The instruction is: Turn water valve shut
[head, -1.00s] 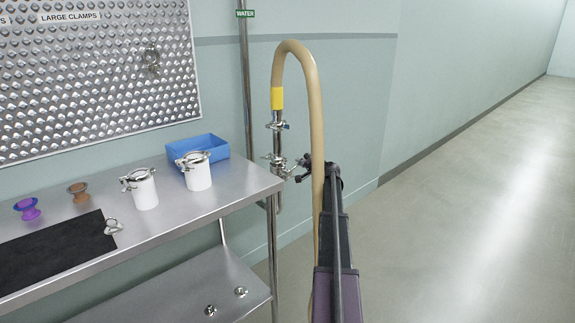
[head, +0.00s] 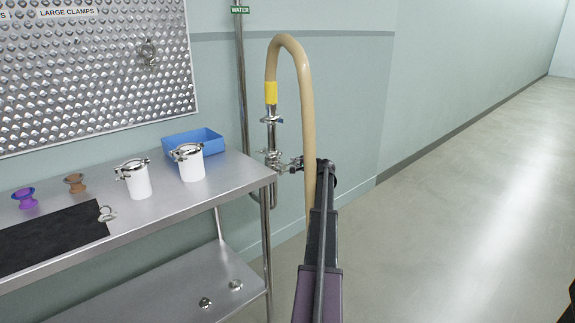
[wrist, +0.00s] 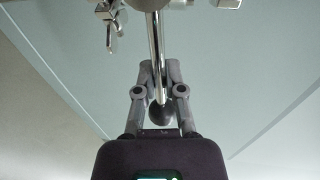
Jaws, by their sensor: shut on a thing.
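The water valve (head: 273,160) is a shiny steel fitting on the vertical pipe below the hose, right of the table's corner. Its handle, a thin steel bar (wrist: 155,45), runs down the middle of the wrist view to a dark rounded end (wrist: 158,116) between my fingers. My gripper (wrist: 162,68) is shut on this handle, with one finger on each side of the bar. In the head view my gripper (head: 297,164) is small, just right of the valve, and partly hidden by the hose and my arm.
A steel table (head: 225,182) at left holds white canisters (head: 188,163) and a blue bin (head: 205,137). The floor at right (head: 480,210) is clear.

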